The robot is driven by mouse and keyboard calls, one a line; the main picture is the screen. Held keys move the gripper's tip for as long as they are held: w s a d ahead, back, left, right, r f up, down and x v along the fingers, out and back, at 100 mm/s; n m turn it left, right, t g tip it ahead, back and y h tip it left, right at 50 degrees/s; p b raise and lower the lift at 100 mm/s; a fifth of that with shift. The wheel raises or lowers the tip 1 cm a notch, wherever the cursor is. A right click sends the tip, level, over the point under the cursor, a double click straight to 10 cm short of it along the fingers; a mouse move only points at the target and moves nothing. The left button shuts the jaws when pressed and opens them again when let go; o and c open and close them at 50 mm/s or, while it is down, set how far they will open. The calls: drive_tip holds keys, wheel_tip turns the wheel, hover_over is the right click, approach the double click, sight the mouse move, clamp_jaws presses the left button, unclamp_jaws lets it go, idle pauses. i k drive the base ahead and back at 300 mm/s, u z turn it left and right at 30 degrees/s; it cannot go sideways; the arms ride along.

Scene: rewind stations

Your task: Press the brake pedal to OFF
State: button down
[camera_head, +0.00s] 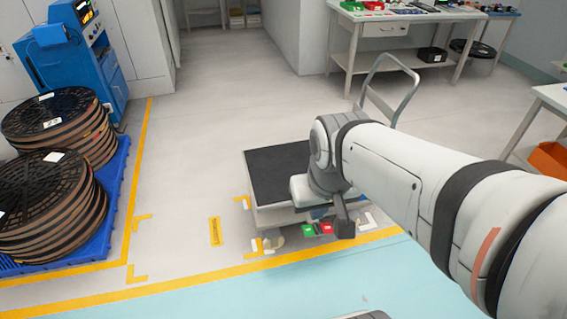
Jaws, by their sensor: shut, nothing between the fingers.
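The brake pedal shows as a green part (308,231) and a red part (326,228) at the near foot of a low cart (278,172) with a black top. Its lettering is too small to read, and I cannot tell which side is down. My gripper (344,229) is shut and empty, pointing down just right of the red part. I cannot tell whether it touches the pedal. My wrist and arm hide the cart's right side and part of its near edge.
A curved grey handle (389,80) rises behind the cart. Stacked reels (52,205) stand on a blue pallet (117,190) at left, near a blue machine (75,60). A workbench (400,17) stands at the back. Floor left of the cart is clear between yellow lines.

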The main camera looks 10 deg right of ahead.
sight(324, 229)
drive_tip(key=z, duration=0.05)
drive_tip(key=i, duration=0.9)
drive_tip(key=u, duration=0.05)
